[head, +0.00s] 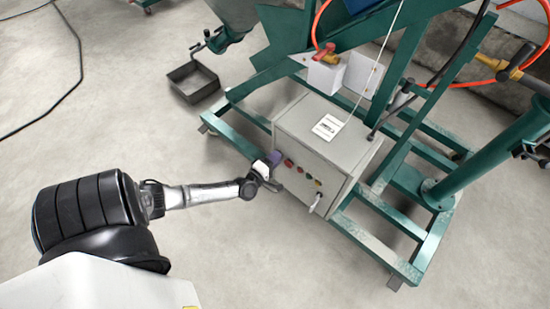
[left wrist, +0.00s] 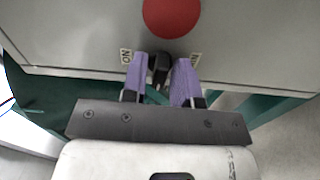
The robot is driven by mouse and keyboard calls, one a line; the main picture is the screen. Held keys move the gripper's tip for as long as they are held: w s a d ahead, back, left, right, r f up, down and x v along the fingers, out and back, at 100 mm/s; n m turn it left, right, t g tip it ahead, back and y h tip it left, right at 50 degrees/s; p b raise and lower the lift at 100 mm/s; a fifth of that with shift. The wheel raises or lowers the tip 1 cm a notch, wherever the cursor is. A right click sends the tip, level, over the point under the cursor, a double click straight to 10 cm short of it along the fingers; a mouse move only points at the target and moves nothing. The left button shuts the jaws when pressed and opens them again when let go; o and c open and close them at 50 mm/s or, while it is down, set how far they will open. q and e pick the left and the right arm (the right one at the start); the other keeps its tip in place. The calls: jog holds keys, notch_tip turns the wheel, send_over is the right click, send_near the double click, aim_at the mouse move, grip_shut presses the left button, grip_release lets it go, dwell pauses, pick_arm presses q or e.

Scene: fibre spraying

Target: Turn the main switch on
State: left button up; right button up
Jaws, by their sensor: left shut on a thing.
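The main switch is a black knob (left wrist: 159,66) on the face of a grey control box (head: 312,129). In the left wrist view it sits between the two purple fingers of my left gripper (left wrist: 161,80), which is shut on it. A label reading ON upside down shows left of the knob, and another label, partly covered by a finger, shows to its right. In the head view my left gripper (head: 268,164) is at the upper left of the box's front panel and hides the switch there. My right gripper is in neither view.
A large red button (left wrist: 172,14) lies close beyond the fingertips. More buttons and a lever (head: 315,203) are along the panel. A green steel frame (head: 240,130) surrounds the box. A dark tray (head: 194,82) stands at left. The concrete floor in front is clear.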

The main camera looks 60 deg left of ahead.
pick_arm(q)
jog(key=m+p, duration=0.1)
jog(key=m, duration=0.1)
jog(key=m+p, duration=0.1)
jog(key=p, duration=0.1)
jog(key=shift+r+m, duration=0.2)
jog(key=shift+m, duration=0.2)
jog(key=m+p, duration=0.2)
jog(key=m, duration=0.2)
jog(key=shift+m+p, duration=0.3)
jog(key=shift+p, duration=0.05)
jog(key=m+p, duration=0.2)
jog(key=m, duration=0.6)
jog(key=shift+f+p, duration=0.2)
jog(key=shift+p, duration=0.15)
jog(key=shift+m, duration=0.4)
jog(key=o, duration=0.6)
jog(key=shift+o, duration=0.2)
